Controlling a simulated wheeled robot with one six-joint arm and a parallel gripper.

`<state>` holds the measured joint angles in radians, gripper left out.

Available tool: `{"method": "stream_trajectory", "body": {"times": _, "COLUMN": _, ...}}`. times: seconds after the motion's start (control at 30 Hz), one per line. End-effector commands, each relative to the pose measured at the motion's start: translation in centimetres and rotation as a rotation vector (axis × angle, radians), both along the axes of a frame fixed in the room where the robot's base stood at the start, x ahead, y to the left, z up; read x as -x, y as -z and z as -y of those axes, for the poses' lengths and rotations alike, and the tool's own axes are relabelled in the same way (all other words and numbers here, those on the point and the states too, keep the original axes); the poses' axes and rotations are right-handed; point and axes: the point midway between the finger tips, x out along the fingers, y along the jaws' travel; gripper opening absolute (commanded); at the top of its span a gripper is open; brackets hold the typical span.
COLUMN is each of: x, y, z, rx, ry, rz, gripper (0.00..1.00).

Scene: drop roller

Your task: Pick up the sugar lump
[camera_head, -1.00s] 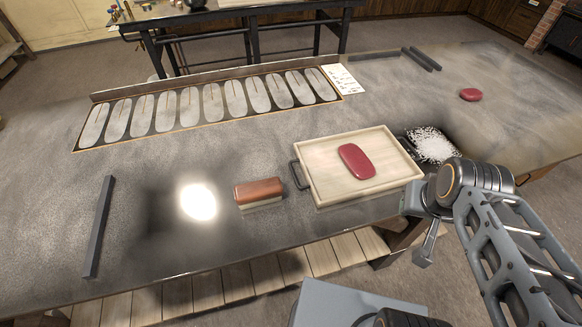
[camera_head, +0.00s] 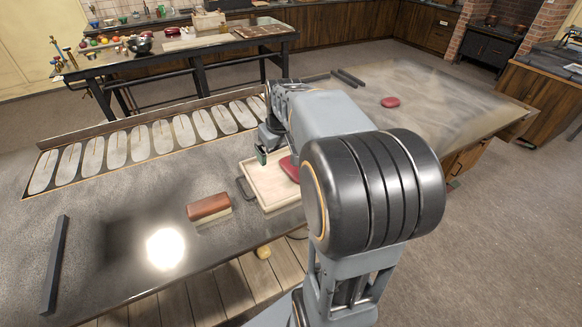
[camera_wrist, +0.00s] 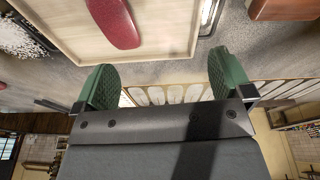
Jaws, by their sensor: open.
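A smooth, oval red lump (camera_head: 290,169) lies in a pale wooden tray (camera_head: 262,184); my arm hides part of both. In the wrist view the lump (camera_wrist: 114,22) is at the top, on the bare tray floor (camera_wrist: 165,30). A second red lump (camera_head: 390,102) lies on the table at the right; I cannot tell which one is the sugar lump. My gripper (camera_wrist: 165,82), with green ribbed fingers, is open and empty. It is apart from the lump, near the tray's edge. In the head view one green fingertip shows at the tray's far left corner.
A reddish-brown block with a pale underside (camera_head: 208,207) lies left of the tray. A dark bar (camera_head: 54,265) lies at the far left. A long panel of pale ovals (camera_head: 160,137) runs behind. White grains (camera_wrist: 20,38) sit beside the tray. Dark bars (camera_head: 350,78) lie at the back.

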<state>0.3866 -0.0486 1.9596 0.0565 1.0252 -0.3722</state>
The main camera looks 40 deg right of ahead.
Motion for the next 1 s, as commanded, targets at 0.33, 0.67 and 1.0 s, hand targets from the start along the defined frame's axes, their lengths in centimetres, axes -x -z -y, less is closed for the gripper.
{"method": "stream_trajectory", "body": {"times": 0.33, "x": -3.2, "y": 1.9, "z": 8.9, "rx": -0.028, "ry": 0.014, "rz": -0.059, "gripper": 1.00}}
{"method": "stream_trajectory", "body": {"times": 0.67, "x": -4.1, "y": 7.5, "z": 9.5, "rx": -0.029, "ry": 0.011, "rz": -0.064, "gripper": 1.00}}
{"method": "stream_trajectory", "body": {"times": 1.0, "x": -4.5, "y": 10.1, "z": 9.5, "rx": -0.027, "ry": 0.013, "rz": -0.060, "gripper": 1.00}}
